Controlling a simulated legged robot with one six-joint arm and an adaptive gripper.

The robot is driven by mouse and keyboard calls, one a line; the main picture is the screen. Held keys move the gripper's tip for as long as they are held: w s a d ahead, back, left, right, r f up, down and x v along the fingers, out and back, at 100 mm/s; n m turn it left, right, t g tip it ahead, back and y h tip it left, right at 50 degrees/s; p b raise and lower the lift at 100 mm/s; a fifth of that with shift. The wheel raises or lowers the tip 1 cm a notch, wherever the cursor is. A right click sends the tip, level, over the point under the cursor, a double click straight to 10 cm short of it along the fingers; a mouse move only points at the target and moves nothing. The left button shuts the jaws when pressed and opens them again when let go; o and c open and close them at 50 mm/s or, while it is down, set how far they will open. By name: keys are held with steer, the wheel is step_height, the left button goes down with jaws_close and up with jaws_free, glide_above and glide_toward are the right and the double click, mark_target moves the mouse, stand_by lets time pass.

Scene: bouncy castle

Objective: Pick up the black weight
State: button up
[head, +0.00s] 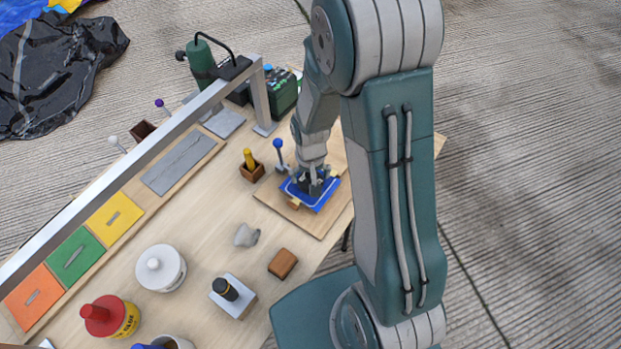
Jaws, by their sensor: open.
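My gripper (314,188) reaches down over a blue square pad (325,202) with a pale border line, which lies on a wooden board (290,219). Dark shapes show between and below the fingers. I cannot tell whether they are only fingertips or also the black weight. A black upright cylinder (225,289) stands on a pale metal-topped block at the table's front, well away from my gripper. I cannot tell whether this is the weight. My gripper is open, and its fingertips are small and partly hidden in this view.
Next to the board stand a blue-knobbed pin (278,148) and a wooden cup with a yellow peg (249,160). A grey stone (246,235) and a brown block (283,264) lie nearer. A metal rail (130,168) runs above orange, green and yellow panels. A green device (283,94) stands behind.

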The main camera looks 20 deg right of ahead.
steer(key=shift+c, duration=0.3)
steer(key=c, duration=1.1)
steer(key=shift+s, duration=0.1)
steer(key=shift+c, duration=1.1)
steer(key=shift+s, duration=0.1)
jaws_close()
